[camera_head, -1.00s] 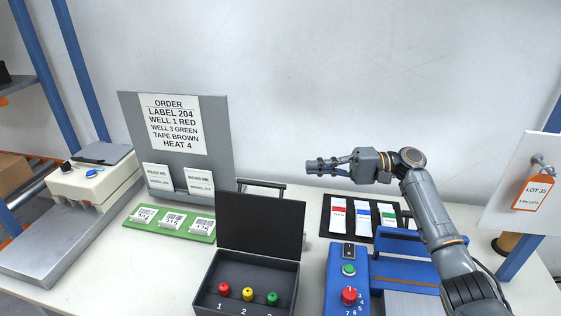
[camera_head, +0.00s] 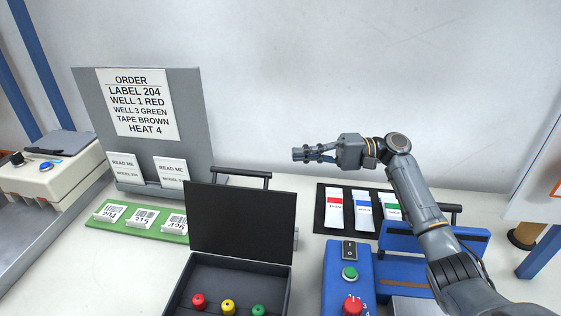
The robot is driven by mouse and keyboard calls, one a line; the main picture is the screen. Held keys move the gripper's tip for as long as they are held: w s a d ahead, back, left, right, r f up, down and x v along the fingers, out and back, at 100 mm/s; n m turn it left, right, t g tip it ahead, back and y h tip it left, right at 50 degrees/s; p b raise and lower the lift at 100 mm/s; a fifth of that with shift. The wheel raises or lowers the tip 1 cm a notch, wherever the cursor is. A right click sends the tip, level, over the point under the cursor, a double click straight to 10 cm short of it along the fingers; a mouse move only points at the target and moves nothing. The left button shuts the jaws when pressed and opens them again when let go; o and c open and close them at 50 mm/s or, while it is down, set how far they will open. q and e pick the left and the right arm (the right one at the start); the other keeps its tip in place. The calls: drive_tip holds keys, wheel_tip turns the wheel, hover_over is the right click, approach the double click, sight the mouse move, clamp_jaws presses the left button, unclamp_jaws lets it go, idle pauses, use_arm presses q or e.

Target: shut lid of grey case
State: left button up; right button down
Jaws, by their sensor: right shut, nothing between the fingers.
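The grey case (camera_head: 237,272) stands open at the lower middle of the head view. Its dark lid (camera_head: 241,219) is raised roughly upright at the back, with a bar handle (camera_head: 241,173) behind its top edge. Inside the case are a red peg (camera_head: 198,301), a yellow peg (camera_head: 228,307) and a green peg (camera_head: 258,311). My right gripper (camera_head: 299,154) is shut and empty. It points left, above and to the right of the lid in the picture, and is apart from it. My left gripper is not in view.
A blue control box (camera_head: 334,273) with a green button and red knob stands right of the case. Behind it is a black tray (camera_head: 320,212) with several packets. A green label rack (camera_head: 170,235) and order board (camera_head: 200,140) stand left.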

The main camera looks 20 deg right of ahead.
drive_tip(key=a+p, duration=0.5)
drive_tip(key=a, duration=0.6)
drive_tip(key=shift+s+r, duration=0.15)
drive_tip(key=shift+s, duration=0.1)
drive_tip(key=shift+a, duration=0.1)
